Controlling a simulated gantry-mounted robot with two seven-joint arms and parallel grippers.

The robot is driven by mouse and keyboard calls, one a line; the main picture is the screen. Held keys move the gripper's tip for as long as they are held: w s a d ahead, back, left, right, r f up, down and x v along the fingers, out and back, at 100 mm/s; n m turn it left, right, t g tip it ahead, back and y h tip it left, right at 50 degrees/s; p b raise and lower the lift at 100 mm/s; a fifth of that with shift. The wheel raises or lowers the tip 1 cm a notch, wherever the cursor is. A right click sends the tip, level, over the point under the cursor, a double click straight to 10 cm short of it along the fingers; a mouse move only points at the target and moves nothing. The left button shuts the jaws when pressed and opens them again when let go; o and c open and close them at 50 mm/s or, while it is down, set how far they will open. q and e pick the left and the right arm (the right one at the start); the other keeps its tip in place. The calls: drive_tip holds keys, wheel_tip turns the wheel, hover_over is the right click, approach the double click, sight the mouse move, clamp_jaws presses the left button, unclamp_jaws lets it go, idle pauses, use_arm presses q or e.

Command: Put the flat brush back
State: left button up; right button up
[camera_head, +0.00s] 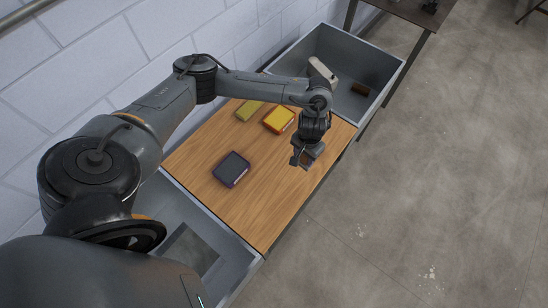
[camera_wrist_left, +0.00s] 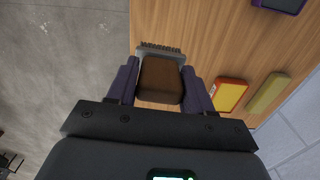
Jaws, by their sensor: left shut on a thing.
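My left gripper (camera_head: 305,157) is above the right-hand edge of the wooden table in the head view. In the left wrist view its two purple fingers are shut on the flat brush (camera_wrist_left: 160,80), one on each side of the brown block. The brush's grey band and dark bristles point away from the gripper. In the head view the brush is small and mostly hidden by the gripper. I cannot tell whether it touches the wood. My right gripper is in neither view.
The wooden table (camera_head: 262,210) holds a dark purple-edged box (camera_head: 232,169), a yellow-orange box (camera_head: 279,120) and an olive block (camera_head: 248,110). Another grey bin (camera_head: 236,278) is at the near end.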

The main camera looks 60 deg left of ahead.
use_arm(q)
drive_tip(key=shift+n, duration=0.4)
drive_tip(key=shift+s+a+f+b, duration=0.5)
drive_tip(key=shift+s+a+f, duration=0.2)
drive_tip(key=shift+a+f, duration=1.8)
drive_tip(key=shift+s+a+f+b, duration=0.55)
drive_tip(key=shift+s+a+f, duration=0.2)
drive_tip(key=shift+a+f, duration=1.7)
drive_tip(key=shift+s+a+f+b, duration=0.5)
drive_tip(key=shift+s+a+f, duration=0.2)
drive_tip(key=shift+a+f, duration=1.8)
drive_tip(key=shift+a+r, duration=0.2)
drive_tip(key=shift+a, duration=0.1)
drive_tip(key=o, duration=0.9)
drive_tip(key=shift+o, duration=0.2)
